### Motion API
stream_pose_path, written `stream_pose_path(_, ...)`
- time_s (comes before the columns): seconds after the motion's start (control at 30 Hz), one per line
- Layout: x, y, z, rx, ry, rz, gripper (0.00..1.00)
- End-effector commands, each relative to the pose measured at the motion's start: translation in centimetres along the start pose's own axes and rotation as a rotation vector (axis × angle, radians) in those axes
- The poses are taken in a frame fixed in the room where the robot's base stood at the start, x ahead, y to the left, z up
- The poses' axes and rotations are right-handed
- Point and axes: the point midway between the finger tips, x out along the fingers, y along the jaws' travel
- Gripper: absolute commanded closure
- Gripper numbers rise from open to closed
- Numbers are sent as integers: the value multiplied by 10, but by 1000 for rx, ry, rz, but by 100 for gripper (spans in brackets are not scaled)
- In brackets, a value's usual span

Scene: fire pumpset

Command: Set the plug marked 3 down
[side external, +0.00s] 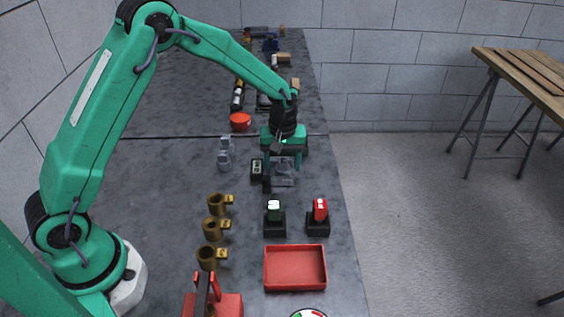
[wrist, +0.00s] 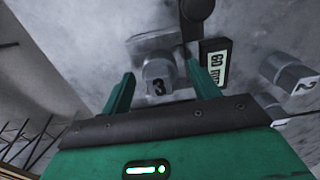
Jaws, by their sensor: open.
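The plug marked 3 (wrist: 158,88) is grey, with its black number facing the wrist camera. It is between the two fingers of my gripper (wrist: 162,88), with a gap visible on each side. In the side external view my gripper (side external: 284,165) points down, low over the dark table, with its fingers apart. The grey plug (side external: 283,175) shows there at and below the fingers, partly hidden. A plug marked 2 (wrist: 292,76) lies to the right in the wrist view.
A small black box with a pale label (side external: 257,168) is close left of my gripper. Two grey plugs (side external: 224,152) are farther left. Brass cups with yellow tags (side external: 213,229), dark green (side external: 274,212) and red (side external: 320,211) handles and a red tray (side external: 295,288) are nearer the camera.

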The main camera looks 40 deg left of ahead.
Motion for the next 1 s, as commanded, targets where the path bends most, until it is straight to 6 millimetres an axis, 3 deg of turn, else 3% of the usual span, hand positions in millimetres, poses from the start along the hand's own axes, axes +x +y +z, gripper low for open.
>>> stream_pose_path(0.27, -20, 1, -1, 0, 2, 3, 39)
stream_pose_path(0.8, -101, 0, 0, 0, 2, 2, 39)
stream_pose_path(1.0, -118, 0, 0, 0, 1, 2, 39)
